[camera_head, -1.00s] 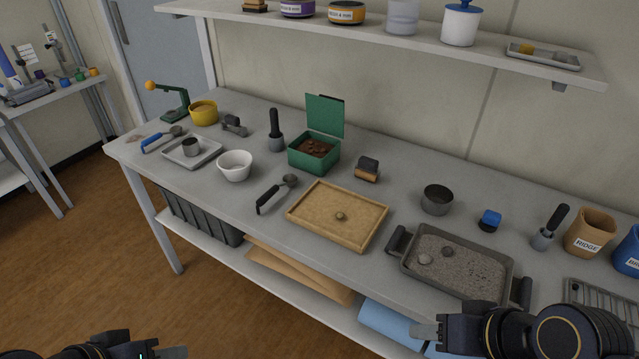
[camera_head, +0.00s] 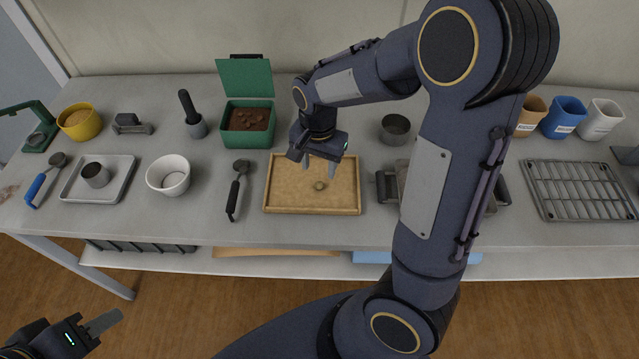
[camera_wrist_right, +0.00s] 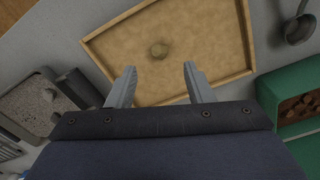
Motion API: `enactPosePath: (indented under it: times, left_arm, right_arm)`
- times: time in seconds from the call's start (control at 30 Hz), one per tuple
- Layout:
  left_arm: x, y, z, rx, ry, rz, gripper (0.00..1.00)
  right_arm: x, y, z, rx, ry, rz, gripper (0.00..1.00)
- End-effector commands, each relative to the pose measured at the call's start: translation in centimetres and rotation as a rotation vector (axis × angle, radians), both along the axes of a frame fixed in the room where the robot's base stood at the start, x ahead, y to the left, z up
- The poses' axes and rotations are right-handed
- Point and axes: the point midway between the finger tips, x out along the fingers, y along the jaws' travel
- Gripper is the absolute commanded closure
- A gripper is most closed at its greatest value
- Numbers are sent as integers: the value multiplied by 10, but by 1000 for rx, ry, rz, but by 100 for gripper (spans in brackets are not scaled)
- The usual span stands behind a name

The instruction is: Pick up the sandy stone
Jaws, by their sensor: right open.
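The sandy stone (camera_head: 319,186) is a small tan lump lying on the floor of the shallow wooden tray (camera_head: 290,211). In the right wrist view the stone (camera_wrist_right: 159,50) lies beyond my fingertips, roughly in line with the gap between them. My right gripper (camera_head: 319,170) is above the tray, close to the stone in the head view, with its fingers pointing down. In the right wrist view its two fingers (camera_wrist_right: 157,72) are apart with nothing between them. My left gripper (camera_head: 104,322) is at the lower left, off the table; only one finger shows clearly.
A black-handled scoop (camera_head: 235,190) lies left of the tray. A green open box (camera_head: 248,138) with brown soil stands behind it. A grey sand pan (camera_wrist_right: 30,108) sits on the other side, mostly hidden by my arm in the head view. A metal cup (camera_head: 395,129) stands behind.

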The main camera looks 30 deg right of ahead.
Motion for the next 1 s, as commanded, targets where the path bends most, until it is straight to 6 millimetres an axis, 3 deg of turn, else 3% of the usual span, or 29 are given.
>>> enactPosePath:
  times: [0.4,0.73,1.0]
  left_arm:
    - [0,0,6,0,0,0,64]
    - [0,0,6,0,0,0,64]
    - [0,0,6,0,0,0,64]
  right_arm:
    - [-1,-2,-57,1,5,1,53]
    - [0,-2,-64,3,-2,2,53]
    - [0,-2,-64,3,0,3,88]
